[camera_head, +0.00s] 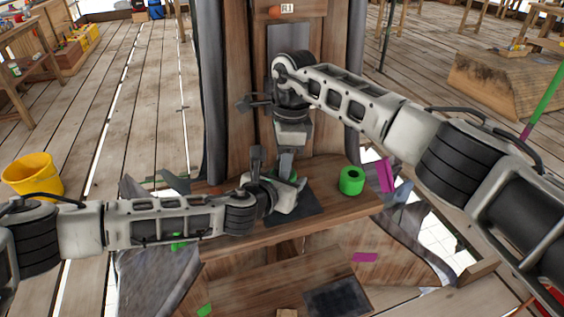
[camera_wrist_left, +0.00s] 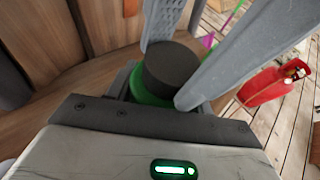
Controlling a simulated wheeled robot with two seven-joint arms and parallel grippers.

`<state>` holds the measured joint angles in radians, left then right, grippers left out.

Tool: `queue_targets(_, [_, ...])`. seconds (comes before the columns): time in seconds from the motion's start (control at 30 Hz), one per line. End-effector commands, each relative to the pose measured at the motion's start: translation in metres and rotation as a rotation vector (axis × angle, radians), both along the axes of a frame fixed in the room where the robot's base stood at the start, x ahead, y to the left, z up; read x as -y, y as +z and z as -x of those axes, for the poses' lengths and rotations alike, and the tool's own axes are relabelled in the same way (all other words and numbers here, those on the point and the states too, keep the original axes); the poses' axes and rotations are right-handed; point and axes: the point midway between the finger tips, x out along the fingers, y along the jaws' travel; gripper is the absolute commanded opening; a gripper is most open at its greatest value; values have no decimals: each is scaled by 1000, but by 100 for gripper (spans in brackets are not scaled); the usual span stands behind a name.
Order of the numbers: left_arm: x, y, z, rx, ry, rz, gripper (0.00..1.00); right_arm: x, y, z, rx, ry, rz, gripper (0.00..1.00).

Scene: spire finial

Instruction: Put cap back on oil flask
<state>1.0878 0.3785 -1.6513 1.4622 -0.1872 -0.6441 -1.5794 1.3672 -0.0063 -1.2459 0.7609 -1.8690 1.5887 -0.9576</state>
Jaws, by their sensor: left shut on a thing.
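The green oil flask (camera_wrist_left: 148,90) stands at the workbench, close in front of my left palm in the left wrist view. A little of its green (camera_head: 287,176) shows in the head view. My left gripper (camera_head: 284,187) is shut on the flask, low down. The black cap (camera_wrist_left: 171,68) is a short cylinder directly above the flask; whether it is seated cannot be told. My right gripper (camera_head: 286,165) points down from above, its long grey fingers (camera_wrist_left: 198,72) on either side of the cap. Whether they press on the cap is unclear.
A green tape roll (camera_head: 351,181) stands on the wooden ledge (camera_head: 335,208) to the right of the grippers. A wooden post (camera_head: 240,100) rises close behind. A yellow bucket (camera_head: 32,175) is on the floor at left. A red canister (camera_wrist_left: 275,86) shows in the left wrist view.

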Motion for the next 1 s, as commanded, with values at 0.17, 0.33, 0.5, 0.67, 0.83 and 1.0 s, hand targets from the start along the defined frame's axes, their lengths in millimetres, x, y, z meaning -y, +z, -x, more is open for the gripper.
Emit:
queue_targets(0.17, [-12, -8, -4, -10, 30, -15, 0, -12, 31, 8, -18, 24, -21, 53])
queue_targets(0.33, [-14, -14, -2, -22, 31, -22, 0, -12, 36, 7, -15, 22, -26, 54])
queue_targets(0.5, [-12, -12, -2, -18, 27, -19, 0, -11, 35, 6, -14, 27, -22, 52])
queue_targets(0.67, [-10, -10, -1, -14, 21, -16, 0, -10, 37, 4, 1, 156, -11, 52])
queue_targets(0.83, [-8, -8, -2, -11, 18, -14, 0, -11, 46, 2, 35, 497, 13, 52])
queue_targets(1.0, [-8, -7, -2, -9, 17, -13, 0, -12, 57, -1, 59, 886, 39, 52])
